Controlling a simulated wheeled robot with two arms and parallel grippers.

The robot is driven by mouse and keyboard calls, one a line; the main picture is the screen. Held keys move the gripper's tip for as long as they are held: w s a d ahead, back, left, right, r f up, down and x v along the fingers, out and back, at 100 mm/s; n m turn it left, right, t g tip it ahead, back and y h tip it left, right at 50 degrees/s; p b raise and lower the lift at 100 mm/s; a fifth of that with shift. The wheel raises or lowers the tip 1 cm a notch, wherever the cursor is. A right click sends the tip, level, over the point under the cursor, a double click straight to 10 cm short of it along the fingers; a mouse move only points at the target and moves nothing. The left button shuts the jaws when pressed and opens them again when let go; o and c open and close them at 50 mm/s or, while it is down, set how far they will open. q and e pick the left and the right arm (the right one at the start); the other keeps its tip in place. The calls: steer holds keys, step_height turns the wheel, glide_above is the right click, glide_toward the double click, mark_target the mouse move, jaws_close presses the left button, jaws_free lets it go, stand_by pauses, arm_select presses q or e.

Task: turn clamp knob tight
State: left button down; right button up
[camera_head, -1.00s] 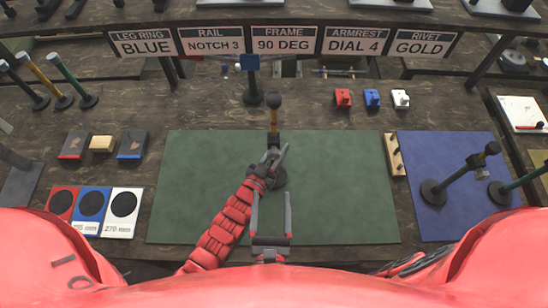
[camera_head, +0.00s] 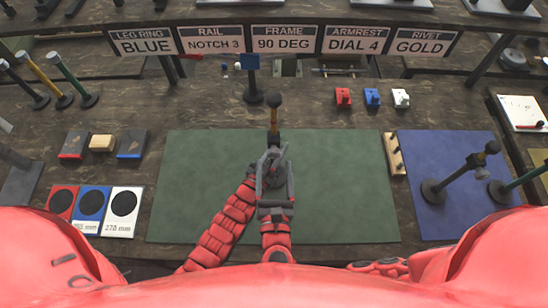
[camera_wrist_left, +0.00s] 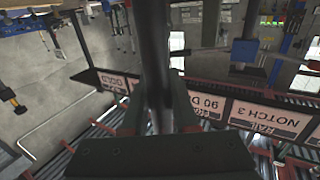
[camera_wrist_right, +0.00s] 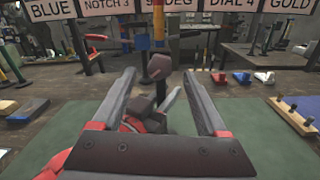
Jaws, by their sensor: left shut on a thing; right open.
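An upright post with a dark ball top (camera_head: 274,100) and a yellow upper section (camera_head: 274,119) stands on the green mat (camera_head: 340,195). A dark clamp piece with a knob-like end (camera_wrist_right: 160,65) shows on it in the right wrist view, below the yellow section. My left gripper (camera_head: 268,160) is shut around the dark lower post, which runs between its fingers in the left wrist view (camera_wrist_left: 155,70). My right gripper (camera_head: 275,180) is open, just in front of the left one. In the right wrist view its fingers (camera_wrist_right: 165,100) frame the post, apart from the clamp piece.
A wooden peg block (camera_head: 393,154) lies at the mat's right edge. A blue mat (camera_head: 460,210) with a similar dark post stands further right. Red, blue and white small blocks (camera_head: 372,98) sit behind. Signs (camera_head: 284,41) hang at the back. Much of the green mat is bare.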

mark_target(274, 157)
steer(key=shift+w, duration=1.6)
jaws_close()
